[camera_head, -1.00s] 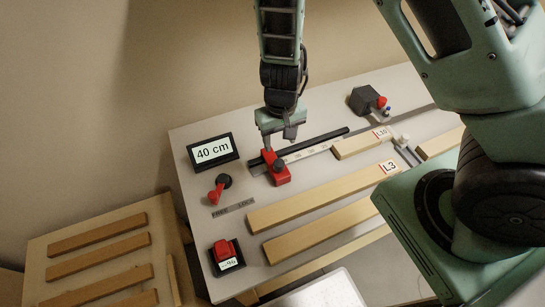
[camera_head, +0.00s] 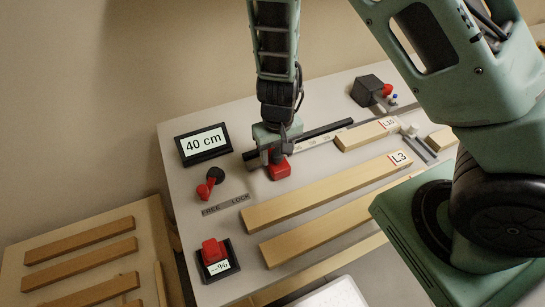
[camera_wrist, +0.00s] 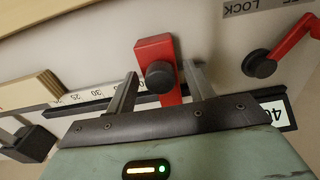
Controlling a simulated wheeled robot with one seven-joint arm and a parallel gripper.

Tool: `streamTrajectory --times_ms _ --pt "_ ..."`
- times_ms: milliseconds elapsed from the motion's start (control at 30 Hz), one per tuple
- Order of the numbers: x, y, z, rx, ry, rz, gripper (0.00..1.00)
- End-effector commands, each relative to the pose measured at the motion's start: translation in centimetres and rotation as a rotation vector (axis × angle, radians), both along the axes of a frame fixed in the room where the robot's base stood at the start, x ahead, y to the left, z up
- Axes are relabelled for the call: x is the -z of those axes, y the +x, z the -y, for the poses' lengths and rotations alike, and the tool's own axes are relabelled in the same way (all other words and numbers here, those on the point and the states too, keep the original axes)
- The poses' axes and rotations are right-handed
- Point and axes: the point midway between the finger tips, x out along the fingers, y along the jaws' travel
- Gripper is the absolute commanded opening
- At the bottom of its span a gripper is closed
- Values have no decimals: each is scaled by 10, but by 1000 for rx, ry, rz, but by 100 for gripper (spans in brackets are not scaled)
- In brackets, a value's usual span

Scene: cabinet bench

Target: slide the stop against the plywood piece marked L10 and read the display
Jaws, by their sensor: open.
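The red stop (camera_head: 279,171) sits on the dark rail with the scale, at its left part. In the wrist view the stop (camera_wrist: 156,52) has a black knob. My gripper (camera_head: 276,156) is open and low over the stop. In the wrist view the fingers of my gripper (camera_wrist: 160,76) stand on either side of the stop; I cannot tell whether they touch it. The plywood piece marked L10 (camera_head: 362,135) lies along the scale, right of the stop with a gap between them. The display (camera_head: 204,144) reads 40 cm.
A red lever (camera_head: 206,188) by a FREE/LOCK label (camera_head: 226,205) points toward FREE. Piece L3 (camera_head: 330,192) and another strip lie in front. A black box (camera_head: 367,91) with a red knob stands behind. A red device (camera_head: 214,252) is at front left. A side table (camera_head: 15,262) holds strips.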

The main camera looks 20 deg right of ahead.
Motion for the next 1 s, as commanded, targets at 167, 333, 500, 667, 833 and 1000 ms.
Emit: streamTrajectory --times_ms 167,333,500,667,833,1000 --pt "-1 0 0 0 0 0 53" --pt "-1 0 0 0 0 0 18" --pt "-1 0 0 0 0 0 18" --pt "1 0 8 1 0 0 18" --pt "1 0 18 3 0 0 18" --pt "1 0 28 3 0 0 18"
